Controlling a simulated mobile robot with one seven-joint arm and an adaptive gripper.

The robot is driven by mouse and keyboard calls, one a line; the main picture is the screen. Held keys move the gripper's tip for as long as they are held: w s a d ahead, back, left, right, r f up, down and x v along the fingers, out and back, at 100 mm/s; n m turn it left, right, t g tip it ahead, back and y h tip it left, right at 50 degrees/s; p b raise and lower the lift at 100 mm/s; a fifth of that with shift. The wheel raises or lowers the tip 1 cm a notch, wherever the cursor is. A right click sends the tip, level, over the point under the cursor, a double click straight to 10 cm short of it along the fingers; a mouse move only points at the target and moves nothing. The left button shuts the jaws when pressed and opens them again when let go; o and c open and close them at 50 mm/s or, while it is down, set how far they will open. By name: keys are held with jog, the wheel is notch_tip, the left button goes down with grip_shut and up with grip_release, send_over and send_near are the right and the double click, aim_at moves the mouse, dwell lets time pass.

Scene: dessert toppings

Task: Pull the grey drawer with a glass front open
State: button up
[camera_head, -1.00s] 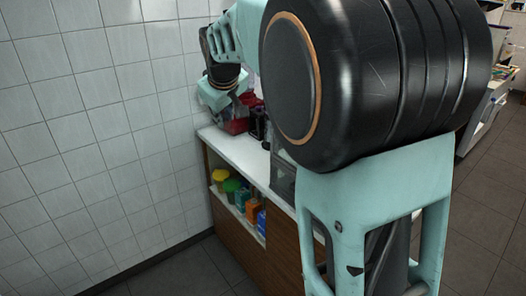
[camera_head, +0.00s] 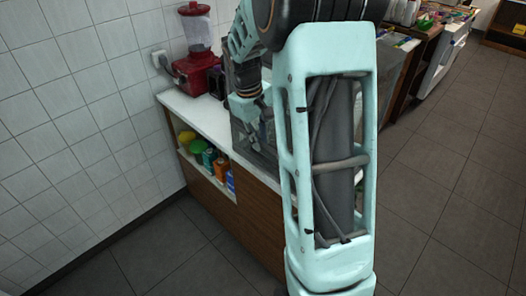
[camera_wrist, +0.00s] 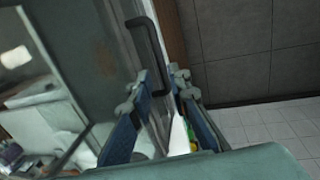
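The grey drawer with a glass front (camera_wrist: 85,45) fills the left of the wrist view, its glass showing reflections. Its dark bar handle (camera_wrist: 150,45) runs down from the top toward my fingers. My gripper (camera_wrist: 162,82) is open, with one blue finger on each side of the handle's lower end. I cannot tell whether either finger touches the handle. In the head view, the grey unit (camera_head: 252,137) stands on the counter, partly hidden by my arm. My fingers are not clear there, and I see no clear gap at the drawer.
A red blender (camera_head: 195,50) stands behind the unit on the white countertop (camera_head: 185,103). Several coloured bottles and tubs (camera_head: 208,158) sit on the shelf below. A tiled wall (camera_head: 75,110) is at left. The floor (camera_head: 440,200) at right is clear.

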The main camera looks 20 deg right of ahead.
aim_at(264, 157)
jog(key=f, duration=0.4)
jog(key=d+f, duration=0.1)
jog(key=f, duration=0.1)
jog(key=shift+w+d+f, duration=0.1)
jog(key=shift+w+f, duration=0.15)
jog(key=shift+f, duration=0.1)
grip_shut()
